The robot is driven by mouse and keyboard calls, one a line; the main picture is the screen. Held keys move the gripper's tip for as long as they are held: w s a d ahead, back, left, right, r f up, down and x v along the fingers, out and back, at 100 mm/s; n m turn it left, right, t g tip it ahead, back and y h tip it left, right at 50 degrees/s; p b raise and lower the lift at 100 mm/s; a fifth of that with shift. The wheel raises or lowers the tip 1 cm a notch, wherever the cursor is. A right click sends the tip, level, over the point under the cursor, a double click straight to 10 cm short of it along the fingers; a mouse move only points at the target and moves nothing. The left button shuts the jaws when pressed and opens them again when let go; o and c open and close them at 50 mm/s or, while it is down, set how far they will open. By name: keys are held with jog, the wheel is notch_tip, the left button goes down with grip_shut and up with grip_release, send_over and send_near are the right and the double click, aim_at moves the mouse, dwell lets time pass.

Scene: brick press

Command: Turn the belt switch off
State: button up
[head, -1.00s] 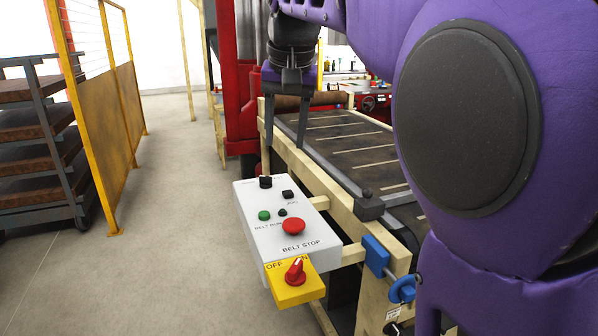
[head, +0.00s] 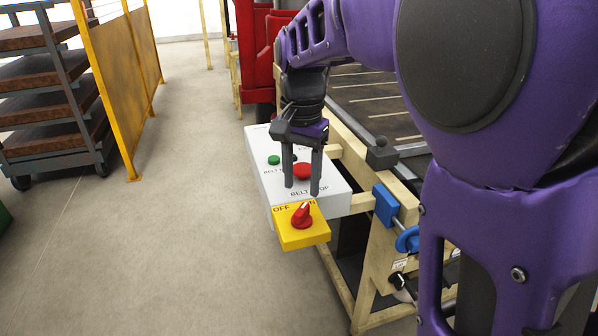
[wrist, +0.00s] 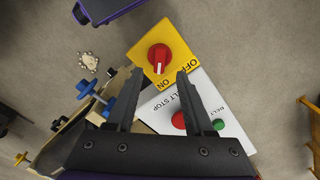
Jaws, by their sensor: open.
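The belt switch is a red rotary knob (head: 302,215) on a yellow plate (head: 290,240) at the near end of the white control box (head: 335,203). OFF is printed on the plate's left side and ON on its right in the head view. The knob also shows in the wrist view (wrist: 160,58), just beyond and between the fingertips, its white mark pointing toward the ON label. My gripper (head: 302,190) is open and empty, pointing down over the box near the BELT STOP label. It also shows in the wrist view (wrist: 159,72). It appears apart from the knob.
The box carries a red stop button (head: 303,171) and a green button (head: 274,160). A blue clamp (head: 385,205) sits on the wooden frame right of the box. The conveyor (head: 375,100) lies behind. The floor at left is clear up to the yellow fence (head: 120,90).

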aim_at(302, 209)
notch_tip(302, 209, down, 6)
jog(key=shift+f+b, duration=0.2)
jog(key=shift+b, duration=0.25)
grip_shut()
